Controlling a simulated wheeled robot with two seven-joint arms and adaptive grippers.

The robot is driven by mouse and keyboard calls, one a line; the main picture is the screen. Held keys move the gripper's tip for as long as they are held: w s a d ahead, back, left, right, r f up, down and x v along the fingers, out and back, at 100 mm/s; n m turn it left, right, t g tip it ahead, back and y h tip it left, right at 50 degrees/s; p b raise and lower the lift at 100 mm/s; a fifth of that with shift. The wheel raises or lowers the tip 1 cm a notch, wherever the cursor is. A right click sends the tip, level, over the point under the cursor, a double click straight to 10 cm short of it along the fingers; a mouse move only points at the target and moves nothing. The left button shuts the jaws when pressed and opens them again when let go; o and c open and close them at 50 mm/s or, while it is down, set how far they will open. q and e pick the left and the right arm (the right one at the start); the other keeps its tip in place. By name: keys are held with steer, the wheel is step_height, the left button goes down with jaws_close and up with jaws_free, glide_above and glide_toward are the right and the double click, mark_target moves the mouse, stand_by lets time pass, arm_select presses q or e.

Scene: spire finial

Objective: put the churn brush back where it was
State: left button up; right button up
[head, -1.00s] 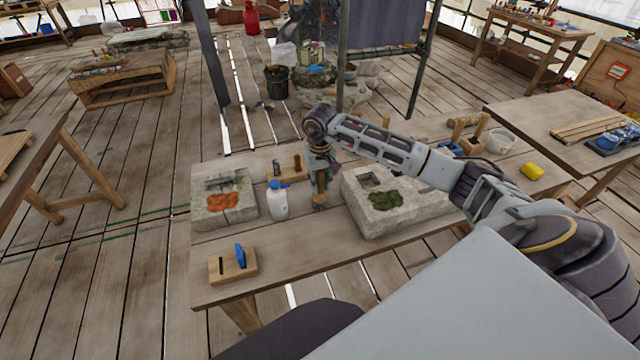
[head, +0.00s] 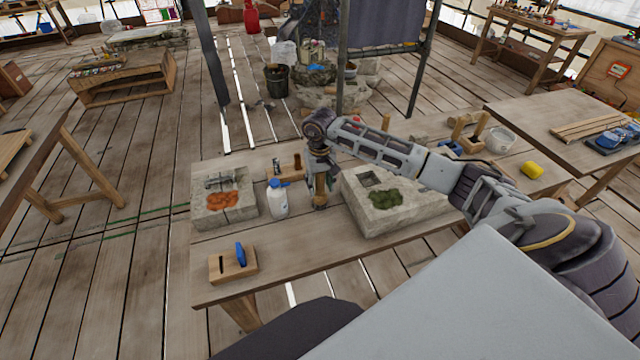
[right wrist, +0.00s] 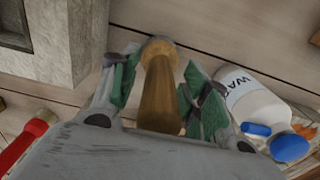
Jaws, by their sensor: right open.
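The churn brush, as I take it, is a wooden round-handled tool (head: 320,198) upright at the table's middle, between the white bottle and the right stone block. In the right wrist view its wooden shaft (right wrist: 162,95) runs between my green finger pads and ends in a wider, paler round end. My right gripper (head: 321,178) is over it from above, open, with a pad on each side of the shaft (right wrist: 155,80). Gaps beside the shaft show in the wrist view. The handle's top is hidden by the gripper. My left gripper is not in view.
A white bottle (head: 279,200) with a blue cap stands close left of the gripper. Stone blocks (head: 222,212) and (head: 408,212) flank it. A wooden holder (head: 292,172) is behind; a slotted wooden block (head: 224,268) with a blue piece is front left. A red-handled tool (right wrist: 25,143) lies nearby.

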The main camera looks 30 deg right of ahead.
steer(key=shift+r, duration=0.1)
steer(key=shift+r, duration=0.15)
step_height(320, 180, up, 11)
steer(key=shift+f+b, duration=0.2)
steer(key=shift+b, duration=0.65)
steer(key=shift+r, duration=0.55)
stand_by(0.4)
